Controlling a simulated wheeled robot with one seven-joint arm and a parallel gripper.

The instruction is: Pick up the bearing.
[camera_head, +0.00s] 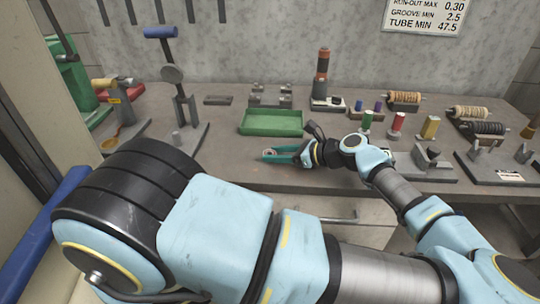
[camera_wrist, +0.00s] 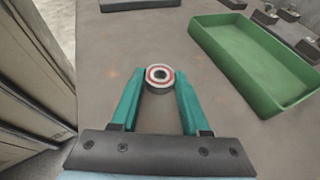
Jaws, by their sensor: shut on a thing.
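The bearing (camera_wrist: 160,76) is a small ring with a red and white face and a dark centre hole. In the wrist view it sits between the tips of the two teal fingers of my gripper (camera_wrist: 159,84), which are shut on it. In the head view my gripper (camera_head: 270,154) is low over the front part of the bench, left of the middle. The bearing is very small there, at the fingertips. I cannot tell whether it touches the bench top or is just above it.
A green tray (camera_head: 271,122) lies just behind my gripper, and to its right in the wrist view (camera_wrist: 250,68). A press-like stand (camera_head: 184,100) is on the left. Spools and fixtures (camera_head: 485,127) fill the right. The bench's front edge (camera_wrist: 78,95) is close on the left.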

